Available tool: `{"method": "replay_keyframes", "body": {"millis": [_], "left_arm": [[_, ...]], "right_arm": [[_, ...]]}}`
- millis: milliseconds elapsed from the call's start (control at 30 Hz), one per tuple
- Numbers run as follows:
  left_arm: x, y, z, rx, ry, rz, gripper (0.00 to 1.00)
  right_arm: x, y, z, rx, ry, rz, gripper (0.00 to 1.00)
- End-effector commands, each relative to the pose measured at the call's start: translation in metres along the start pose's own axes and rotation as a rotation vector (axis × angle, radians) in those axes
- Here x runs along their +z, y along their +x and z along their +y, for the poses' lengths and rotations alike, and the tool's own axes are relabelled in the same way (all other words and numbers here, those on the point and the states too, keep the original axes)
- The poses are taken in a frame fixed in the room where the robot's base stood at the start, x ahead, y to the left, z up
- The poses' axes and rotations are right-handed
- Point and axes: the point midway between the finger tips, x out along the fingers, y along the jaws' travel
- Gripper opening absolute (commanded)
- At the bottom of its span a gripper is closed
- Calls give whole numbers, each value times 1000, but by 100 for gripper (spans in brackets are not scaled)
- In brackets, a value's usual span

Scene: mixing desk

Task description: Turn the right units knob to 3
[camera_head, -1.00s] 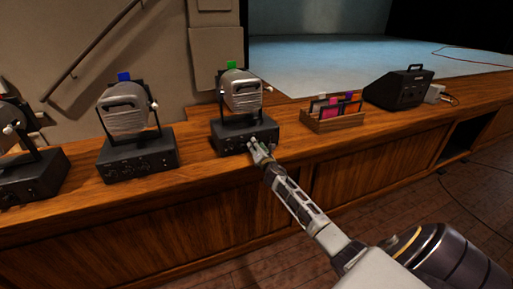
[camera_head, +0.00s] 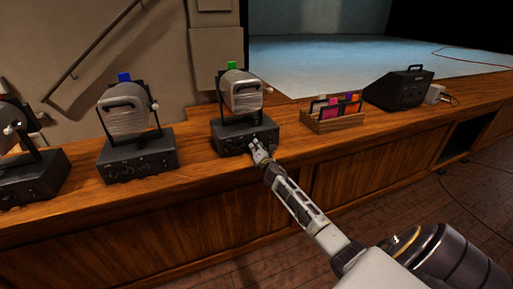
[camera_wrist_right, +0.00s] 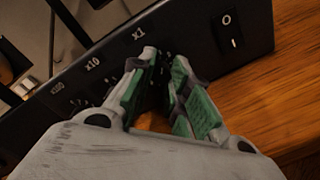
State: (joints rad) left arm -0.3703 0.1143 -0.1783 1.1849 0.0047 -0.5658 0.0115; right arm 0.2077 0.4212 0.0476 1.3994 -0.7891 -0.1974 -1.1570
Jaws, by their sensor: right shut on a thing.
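The right lamp's black control box (camera_head: 232,137) stands on the wooden ledge, below a lamp with a green tag. It also shows in the right wrist view (camera_wrist_right: 188,45). My right gripper (camera_head: 259,147) is at the right part of its front panel. In the right wrist view, my right gripper's green-padded fingers (camera_wrist_right: 165,65) reach the panel just below the "x1" label (camera_wrist_right: 138,36). They are shut on the units knob, which is mostly hidden between the fingertips. I cannot read its setting. My left gripper is not in view.
A rocker switch (camera_wrist_right: 232,33) is right of the fingers, and an "x10" label (camera_wrist_right: 92,65) is to the left. Other lamps with boxes (camera_head: 137,157) stand along the ledge to the left. A wooden card rack (camera_head: 334,120) and a black speaker-like box (camera_head: 400,90) stand to the right.

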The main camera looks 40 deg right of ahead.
Motion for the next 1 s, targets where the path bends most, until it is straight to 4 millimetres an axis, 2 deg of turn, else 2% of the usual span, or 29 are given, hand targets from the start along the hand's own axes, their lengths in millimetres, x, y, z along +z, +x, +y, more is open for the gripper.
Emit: {"method": "replay_keyframes", "body": {"millis": [167,267,567,1000], "left_arm": [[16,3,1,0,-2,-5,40],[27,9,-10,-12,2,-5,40],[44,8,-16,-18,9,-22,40],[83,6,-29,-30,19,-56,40]], "right_arm": [[1,0,0,-6,104,4,0],[1,0,0,-9,181,8,0],[2,0,1,-21,457,20,0],[3,0,2,-35,830,37,0]]}}
